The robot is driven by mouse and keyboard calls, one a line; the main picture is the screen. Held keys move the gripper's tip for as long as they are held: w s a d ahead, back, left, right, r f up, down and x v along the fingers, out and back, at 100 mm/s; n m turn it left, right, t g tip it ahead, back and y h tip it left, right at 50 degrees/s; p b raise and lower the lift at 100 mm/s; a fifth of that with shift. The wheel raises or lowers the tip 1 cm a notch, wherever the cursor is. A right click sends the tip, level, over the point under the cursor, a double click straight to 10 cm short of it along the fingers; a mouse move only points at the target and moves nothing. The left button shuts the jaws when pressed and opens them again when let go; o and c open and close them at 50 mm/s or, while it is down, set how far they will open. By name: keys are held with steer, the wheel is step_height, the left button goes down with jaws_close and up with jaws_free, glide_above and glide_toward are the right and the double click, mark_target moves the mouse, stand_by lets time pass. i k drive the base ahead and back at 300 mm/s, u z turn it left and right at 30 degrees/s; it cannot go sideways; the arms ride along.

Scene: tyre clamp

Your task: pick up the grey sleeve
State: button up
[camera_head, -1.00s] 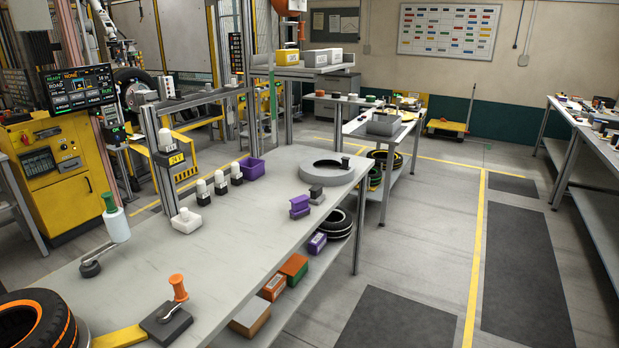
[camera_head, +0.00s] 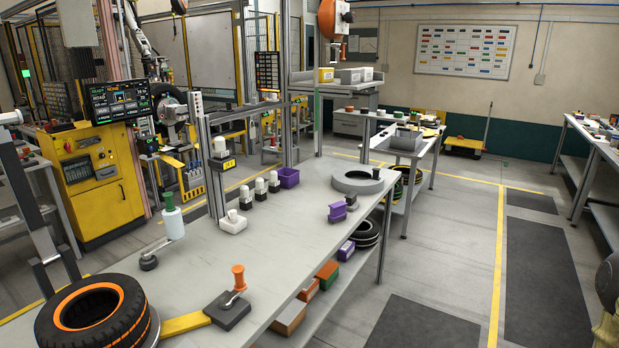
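No part is clearly marked as the grey sleeve. A small dark grey block (camera_head: 351,202) beside a purple block (camera_head: 336,211) and a wide grey ring (camera_head: 357,181) are other grey things there. My gripper is not in view.
A black and orange tyre (camera_head: 68,325) lies at the bench's near left. An orange-handled clamp (camera_head: 238,279) stands on a dark base beside a yellow bar (camera_head: 185,324). White-topped units (camera_head: 233,222) and a purple bin (camera_head: 289,178) stand farther back. The floor (camera_head: 440,250) at right is open.

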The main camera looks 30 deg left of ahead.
mark_target(375, 184)
steer(key=u, duration=0.6)
steer(key=i, duration=1.65)
